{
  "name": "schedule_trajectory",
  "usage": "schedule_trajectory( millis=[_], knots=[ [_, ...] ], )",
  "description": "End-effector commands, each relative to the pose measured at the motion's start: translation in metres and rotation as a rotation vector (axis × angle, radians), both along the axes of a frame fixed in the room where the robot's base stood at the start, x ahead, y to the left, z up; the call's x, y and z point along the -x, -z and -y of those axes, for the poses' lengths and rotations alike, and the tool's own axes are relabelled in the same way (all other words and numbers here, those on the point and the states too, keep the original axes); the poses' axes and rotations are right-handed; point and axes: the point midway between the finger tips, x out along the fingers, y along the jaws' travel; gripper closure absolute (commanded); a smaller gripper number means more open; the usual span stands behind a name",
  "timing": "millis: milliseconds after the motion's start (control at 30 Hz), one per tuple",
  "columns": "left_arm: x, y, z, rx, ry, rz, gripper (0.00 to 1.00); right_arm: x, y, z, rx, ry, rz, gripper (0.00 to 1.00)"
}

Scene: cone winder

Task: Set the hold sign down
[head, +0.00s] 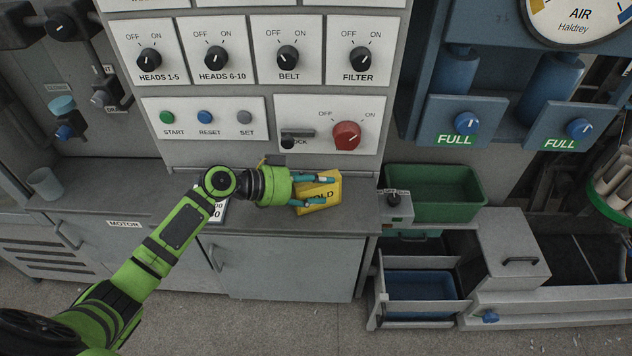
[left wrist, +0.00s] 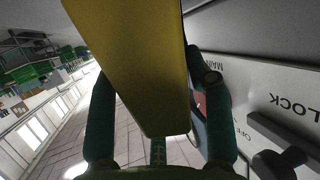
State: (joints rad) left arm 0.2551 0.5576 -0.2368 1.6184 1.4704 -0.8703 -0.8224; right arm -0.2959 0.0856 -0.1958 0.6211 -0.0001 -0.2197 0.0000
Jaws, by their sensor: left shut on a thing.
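The hold sign (head: 329,192) is a yellow piece with dark lettering, partly covered by my fingers. My left gripper (head: 318,190) is shut on it, over the grey counter (head: 352,217) in front of the control panel. In the left wrist view the sign (left wrist: 142,60) is a large yellow slab between the two fingers (left wrist: 158,135). Whether its lower edge touches the counter I cannot tell. My right gripper is not in view.
Behind the sign stands the panel with a red main knob (head: 346,135) and a lock lever (head: 297,137). A green bin (head: 436,190) and an open drawer (head: 420,312) are to the right. A small white display (head: 217,211) is partly behind my arm.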

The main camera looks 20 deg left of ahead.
Motion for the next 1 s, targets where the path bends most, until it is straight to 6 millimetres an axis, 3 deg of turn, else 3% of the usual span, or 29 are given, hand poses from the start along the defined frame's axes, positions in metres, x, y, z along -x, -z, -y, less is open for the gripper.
schedule_trajectory(
  millis=[167,200,233,667,1000],
  knots=[
    [0.000,0.001,0.000,0.000,0.000,0.001,0.83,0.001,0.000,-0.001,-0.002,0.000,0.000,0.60],
    [0.000,0.001,0.000,0.000,0.000,0.000,0.38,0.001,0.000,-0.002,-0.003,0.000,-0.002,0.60],
    [0.000,0.001,0.000,0.000,0.000,0.000,0.26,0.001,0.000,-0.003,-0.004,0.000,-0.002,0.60],
    [0.003,0.000,-0.005,-0.001,-0.002,0.000,0.25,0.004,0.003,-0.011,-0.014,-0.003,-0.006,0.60],
    [0.039,-0.020,-0.052,-0.006,-0.001,-0.001,0.25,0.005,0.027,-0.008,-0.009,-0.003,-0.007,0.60]
  ],
)
